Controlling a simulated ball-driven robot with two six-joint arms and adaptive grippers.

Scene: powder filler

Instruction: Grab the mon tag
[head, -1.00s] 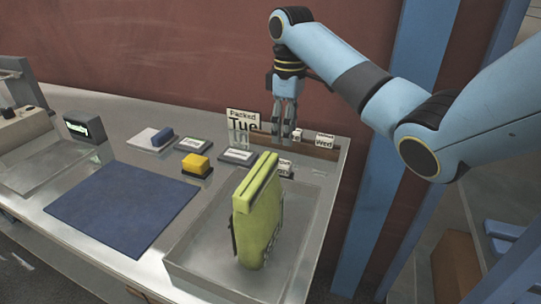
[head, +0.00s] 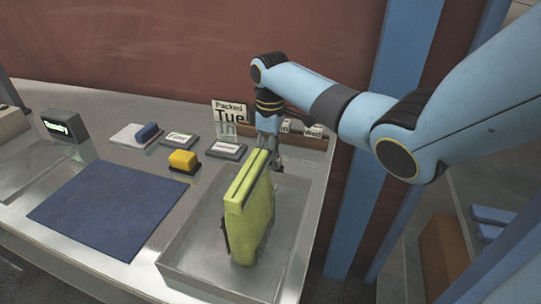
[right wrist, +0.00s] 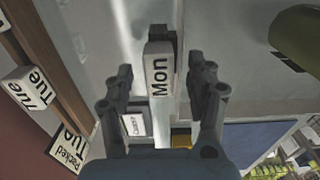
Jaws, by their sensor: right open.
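The Mon tag (right wrist: 158,78) is a small white block with black "Mon" lettering and a dark end. In the right wrist view it lies between the two fingers of my right gripper (right wrist: 161,72), with a gap visible on both sides. In the head view my right gripper (head: 268,148) is open and points down just behind the top of the green bag (head: 250,212). There the fingertips and the Mon tag are mostly hidden by the gripper and the bag. My left gripper is not in view.
The green bag stands upright in a metal tray (head: 188,262), close to my right gripper. A "Packed Tue" sign (head: 231,113) and a rack with white day tags (head: 314,131) are at the back. A yellow block (head: 183,160) and blue mat (head: 95,208) lie left.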

